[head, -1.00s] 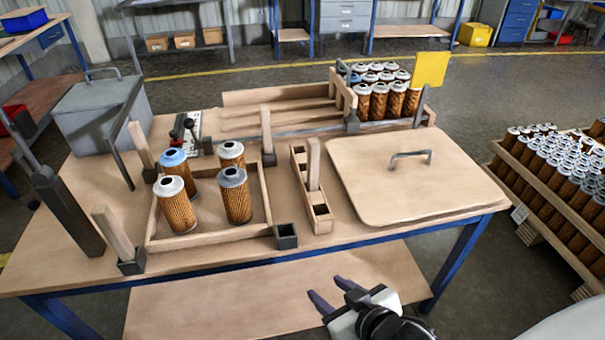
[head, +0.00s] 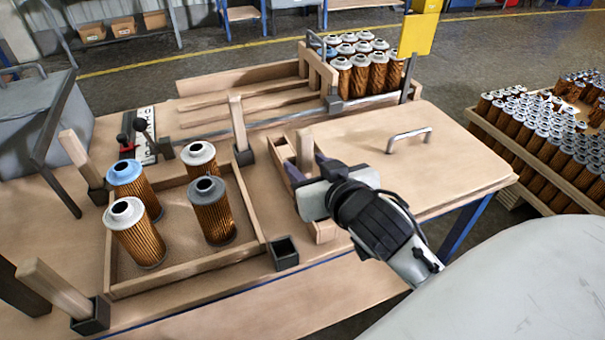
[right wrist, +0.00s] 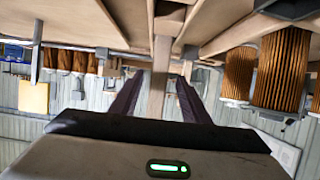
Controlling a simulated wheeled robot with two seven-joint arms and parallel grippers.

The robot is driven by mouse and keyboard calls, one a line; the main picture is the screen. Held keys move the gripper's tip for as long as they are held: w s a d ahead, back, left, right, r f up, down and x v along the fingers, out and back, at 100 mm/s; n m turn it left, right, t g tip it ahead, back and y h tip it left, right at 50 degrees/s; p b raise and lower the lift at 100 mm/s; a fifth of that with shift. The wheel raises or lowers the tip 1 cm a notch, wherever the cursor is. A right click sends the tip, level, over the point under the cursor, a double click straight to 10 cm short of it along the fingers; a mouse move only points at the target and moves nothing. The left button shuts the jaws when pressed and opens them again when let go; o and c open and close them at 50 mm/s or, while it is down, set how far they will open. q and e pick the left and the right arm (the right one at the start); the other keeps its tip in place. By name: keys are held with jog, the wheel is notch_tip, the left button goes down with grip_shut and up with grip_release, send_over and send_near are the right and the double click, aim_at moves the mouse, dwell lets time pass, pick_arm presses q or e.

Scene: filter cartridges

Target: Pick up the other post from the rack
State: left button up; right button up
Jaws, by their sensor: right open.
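A wooden post (head: 304,146) stands upright in the narrow wooden rack (head: 324,234), whose middle is largely hidden by my right gripper. My right gripper (head: 305,165) is open, with its dark fingers on either side of this post. In the right wrist view the post (right wrist: 160,75) runs between the two fingers (right wrist: 158,97), with a narrow gap showing at each side. Other posts stand in dark sockets at the tray's corners: back right (head: 238,122), back left (head: 82,160) and front left (head: 55,288). The front-right socket (head: 285,252) is empty. My left gripper is out of view.
The wooden tray (head: 190,268) holds several filter cartridges, one with a blue top (head: 128,178). A wooden lid with a metal handle (head: 408,138) lies right of the rack. Cartridges (head: 360,75) stand in a group at the back. A grey box (head: 35,110) is at left.

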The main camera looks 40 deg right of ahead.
aim_at(298, 158)
jog(key=shift+b+x, duration=0.3)
jog(key=shift+x, duration=2.85)
jog(key=shift+d, duration=0.1)
grip_shut()
